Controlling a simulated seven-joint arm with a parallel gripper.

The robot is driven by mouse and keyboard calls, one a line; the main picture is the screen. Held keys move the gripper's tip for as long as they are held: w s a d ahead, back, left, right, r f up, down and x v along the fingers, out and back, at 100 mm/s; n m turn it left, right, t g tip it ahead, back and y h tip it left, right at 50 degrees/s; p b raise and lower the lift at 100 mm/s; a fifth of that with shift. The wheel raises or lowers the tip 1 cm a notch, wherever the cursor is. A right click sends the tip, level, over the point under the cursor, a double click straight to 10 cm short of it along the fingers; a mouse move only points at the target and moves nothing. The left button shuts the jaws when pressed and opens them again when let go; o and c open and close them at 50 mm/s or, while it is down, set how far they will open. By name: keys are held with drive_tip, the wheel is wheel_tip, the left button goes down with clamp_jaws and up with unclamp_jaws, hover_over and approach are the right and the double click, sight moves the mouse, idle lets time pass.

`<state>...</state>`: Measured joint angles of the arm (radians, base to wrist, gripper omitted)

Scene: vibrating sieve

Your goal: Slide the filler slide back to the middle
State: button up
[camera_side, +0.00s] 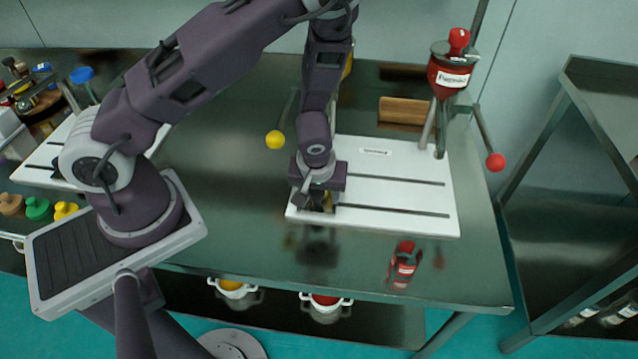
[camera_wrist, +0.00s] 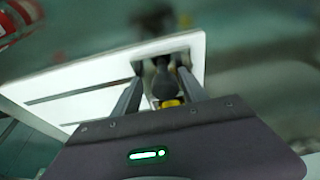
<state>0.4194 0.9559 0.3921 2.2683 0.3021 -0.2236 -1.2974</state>
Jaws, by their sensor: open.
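A white slotted board (camera_side: 400,200) lies on the dark bench; it also shows in the wrist view (camera_wrist: 85,80). My gripper (camera_side: 318,204) points down over its left end, at the front. In the wrist view my gripper (camera_wrist: 160,66) is open, with a dark upright knob (camera_wrist: 162,82) between its fingers and a small yellow part (camera_wrist: 170,103) below. I cannot tell whether the fingers touch the knob, or whether it belongs to the filler slide. A labelled red filler hopper (camera_side: 448,75) stands at the board's back right. A yellow part (camera_side: 348,62) is mostly hidden behind my arm.
A yellow ball handle (camera_side: 275,140) sticks out left of my gripper, and a red ball handle (camera_side: 495,162) at the right. A wooden block (camera_side: 404,112) lies behind the board. The bench left of the board is clear.

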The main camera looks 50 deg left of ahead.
drive_tip(key=shift+w+d, duration=4.5)
drive_tip(key=o, duration=1.1)
drive_tip(key=v, duration=0.9)
